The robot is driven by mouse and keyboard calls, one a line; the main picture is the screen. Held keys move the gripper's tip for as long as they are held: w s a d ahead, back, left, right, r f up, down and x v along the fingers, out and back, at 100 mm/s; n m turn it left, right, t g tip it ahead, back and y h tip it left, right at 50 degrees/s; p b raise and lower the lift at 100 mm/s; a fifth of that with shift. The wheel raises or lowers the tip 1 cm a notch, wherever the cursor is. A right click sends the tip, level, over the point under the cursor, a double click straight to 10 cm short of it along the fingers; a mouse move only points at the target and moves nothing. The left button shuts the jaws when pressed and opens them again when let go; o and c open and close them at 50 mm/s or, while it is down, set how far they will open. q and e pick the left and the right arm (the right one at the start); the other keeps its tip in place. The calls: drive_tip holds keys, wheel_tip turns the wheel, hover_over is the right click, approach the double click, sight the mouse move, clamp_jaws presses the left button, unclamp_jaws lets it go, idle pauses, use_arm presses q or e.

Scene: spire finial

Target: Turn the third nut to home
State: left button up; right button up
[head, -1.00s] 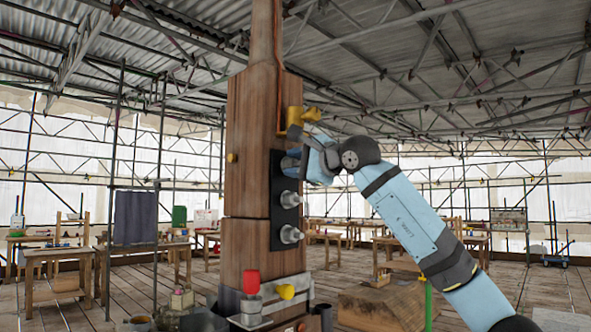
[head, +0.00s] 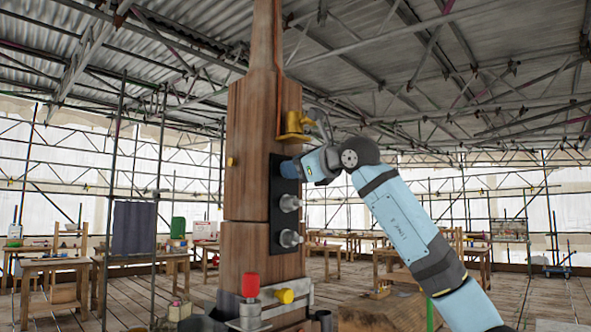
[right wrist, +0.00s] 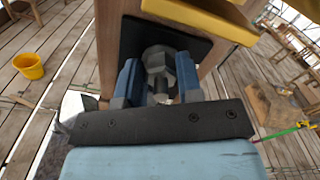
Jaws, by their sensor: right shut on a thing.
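A tall wooden spire post (head: 247,150) carries a black plate (head: 276,222) on its right face. Two grey nuts on studs show on the plate, a middle nut (head: 290,203) and a lower nut (head: 290,238). My right gripper (head: 292,168) is at the plate's top position and covers the nut there. In the right wrist view that top nut (right wrist: 159,58) is a grey hexagon on a stud. The blue fingers of my right gripper (right wrist: 158,84) are on either side of it, shut on it. My left gripper is not in view.
A yellow-gold bracket (head: 294,124) juts out just above my right gripper, and its yellow edge (right wrist: 205,18) also shows in the right wrist view. A red knob (head: 250,284) and a yellow knob (head: 285,296) sit low on the post. Workbenches stand farther back.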

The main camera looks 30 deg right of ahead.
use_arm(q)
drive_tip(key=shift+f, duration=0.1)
use_arm(e)
drive_tip(key=shift+m, duration=0.6)
drive_tip(key=o, duration=0.9)
use_arm(q)
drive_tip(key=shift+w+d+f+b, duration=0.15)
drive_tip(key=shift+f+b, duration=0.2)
drive_tip(key=shift+b, duration=0.7)
use_arm(e)
drive_tip(key=v, duration=1.4)
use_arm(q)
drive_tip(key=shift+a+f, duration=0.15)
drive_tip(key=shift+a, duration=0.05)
use_arm(e)
drive_tip(key=shift+w, duration=0.1)
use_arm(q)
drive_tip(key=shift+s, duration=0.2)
